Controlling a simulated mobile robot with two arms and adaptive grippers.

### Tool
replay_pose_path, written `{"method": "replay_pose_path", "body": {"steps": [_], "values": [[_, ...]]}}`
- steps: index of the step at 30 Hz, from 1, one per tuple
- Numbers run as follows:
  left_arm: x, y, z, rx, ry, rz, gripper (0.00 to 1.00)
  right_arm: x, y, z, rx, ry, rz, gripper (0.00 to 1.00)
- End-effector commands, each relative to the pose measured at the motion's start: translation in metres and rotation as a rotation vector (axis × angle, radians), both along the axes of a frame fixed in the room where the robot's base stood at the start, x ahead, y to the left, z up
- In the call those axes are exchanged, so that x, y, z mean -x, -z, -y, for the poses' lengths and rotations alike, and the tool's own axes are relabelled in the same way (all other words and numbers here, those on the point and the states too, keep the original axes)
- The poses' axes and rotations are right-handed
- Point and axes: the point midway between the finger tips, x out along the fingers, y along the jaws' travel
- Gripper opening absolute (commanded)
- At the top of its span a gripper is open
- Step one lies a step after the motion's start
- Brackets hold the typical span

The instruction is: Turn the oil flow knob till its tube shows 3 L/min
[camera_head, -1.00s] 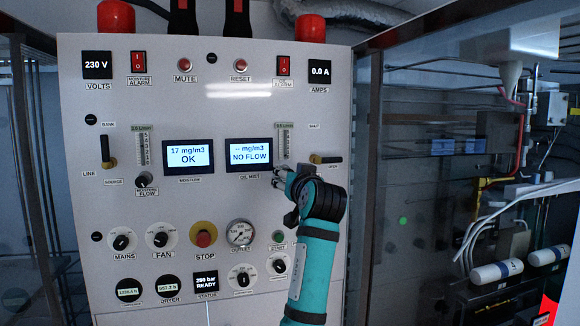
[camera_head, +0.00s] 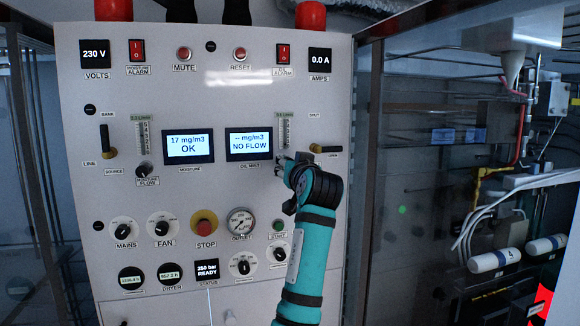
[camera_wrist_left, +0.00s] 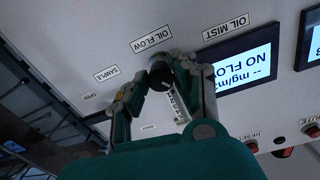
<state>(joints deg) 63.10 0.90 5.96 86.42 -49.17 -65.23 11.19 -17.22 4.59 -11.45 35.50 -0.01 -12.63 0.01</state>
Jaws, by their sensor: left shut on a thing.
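The oil flow knob (camera_wrist_left: 159,72) is a dark round knob under the OIL FLOW label in the left wrist view. My left gripper (camera_wrist_left: 158,78) is shut on it, with one finger on each side. In the head view my left gripper (camera_head: 281,160) covers the knob, just below the oil flow tube (camera_head: 284,130). The tube is a thin upright scale; it also shows in the left wrist view (camera_wrist_left: 179,106), partly behind a finger. Its level is too small to read. The oil mist display (camera_head: 249,144) reads "-- mg/m3 NO FLOW". My right gripper is not in view.
The moisture display (camera_head: 188,146) reads 17 mg/m3 OK. Left of it are the moisture flow tube (camera_head: 143,135) and its knob (camera_head: 143,171). A lever (camera_head: 326,149) sits close to the right of my gripper. The red stop button (camera_head: 204,228) is lower down.

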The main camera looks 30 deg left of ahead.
Motion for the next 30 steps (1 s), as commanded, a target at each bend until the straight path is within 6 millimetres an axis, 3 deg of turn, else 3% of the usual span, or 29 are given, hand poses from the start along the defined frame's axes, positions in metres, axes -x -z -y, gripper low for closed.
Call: {"method": "replay_pose_path", "body": {"steps": [11,30], "values": [[0.000,0.002,0.001,0.089,0.001,0.108,0.00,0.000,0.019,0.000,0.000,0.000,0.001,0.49],[-0.001,0.000,0.002,0.470,0.002,0.554,0.00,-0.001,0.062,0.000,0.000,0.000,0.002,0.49]]}}
